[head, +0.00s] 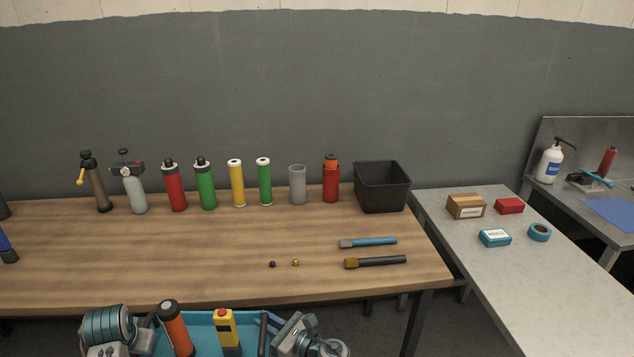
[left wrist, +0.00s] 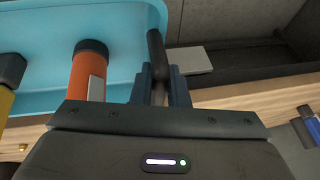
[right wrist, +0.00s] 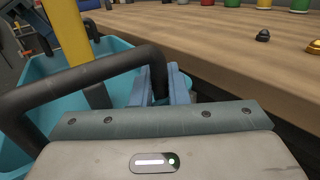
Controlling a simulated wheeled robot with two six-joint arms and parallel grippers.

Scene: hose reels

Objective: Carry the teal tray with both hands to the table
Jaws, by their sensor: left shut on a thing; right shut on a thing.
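The teal tray (head: 203,338) is in front of the wooden table's near edge, its lower part cut off by the head view. It holds an orange cylinder with a dark cap (head: 175,330) and a yellow tool with a red top (head: 226,325). My left gripper (left wrist: 160,85) is shut on the tray's dark handle (left wrist: 156,48) at one end. My right gripper (right wrist: 163,84) is shut on the other dark handle (right wrist: 110,68); in the head view this handle (head: 263,335) stands at the tray's right side. The tray's floor is mostly hidden in the head view.
The wooden table (head: 190,250) has free room at its front left and middle. Bottles and tubes line its back, with a black bin (head: 382,188) at the right. A grey table (head: 540,285) stands right.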

